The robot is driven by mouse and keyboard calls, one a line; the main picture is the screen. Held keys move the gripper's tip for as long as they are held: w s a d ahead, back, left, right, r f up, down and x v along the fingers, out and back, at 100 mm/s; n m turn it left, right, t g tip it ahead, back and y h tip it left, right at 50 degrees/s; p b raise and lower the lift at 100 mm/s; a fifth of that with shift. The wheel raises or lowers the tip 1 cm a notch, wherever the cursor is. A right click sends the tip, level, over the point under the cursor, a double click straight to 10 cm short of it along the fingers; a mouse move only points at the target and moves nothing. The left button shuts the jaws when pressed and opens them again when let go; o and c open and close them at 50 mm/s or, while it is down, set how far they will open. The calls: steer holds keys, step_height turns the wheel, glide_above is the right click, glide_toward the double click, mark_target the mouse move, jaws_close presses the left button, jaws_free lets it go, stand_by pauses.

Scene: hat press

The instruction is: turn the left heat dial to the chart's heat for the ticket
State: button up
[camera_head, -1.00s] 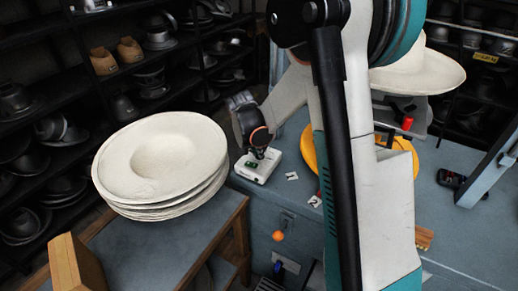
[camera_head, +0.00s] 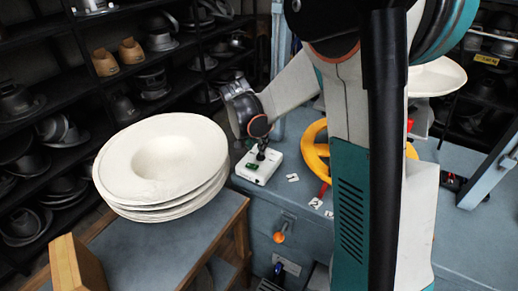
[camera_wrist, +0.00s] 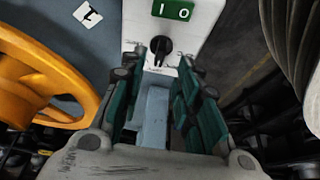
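The white control box (camera_head: 258,165) stands on the blue-grey bench, with a green display (camera_head: 252,166) on it. In the wrist view, the black heat dial (camera_wrist: 160,45) is on the white box face (camera_wrist: 196,22), below the green display (camera_wrist: 172,10), which appears to read 1 0. My gripper (camera_wrist: 162,60) is open, its two teal-padded fingers either side of the line to the dial. Its tips are close to the dial, and contact cannot be told. In the head view my gripper (camera_head: 262,150) is just over the box. I cannot make out a chart.
A yellow wheel (camera_head: 308,150) stands right of the box. An orange knob (camera_head: 279,237) is on the bench front. A stack of cream hats (camera_head: 160,165) is at left. Dark shelves (camera_head: 60,75) stand behind.

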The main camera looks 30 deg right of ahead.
steer(key=v, duration=0.7)
steer(key=shift+a, duration=0.1)
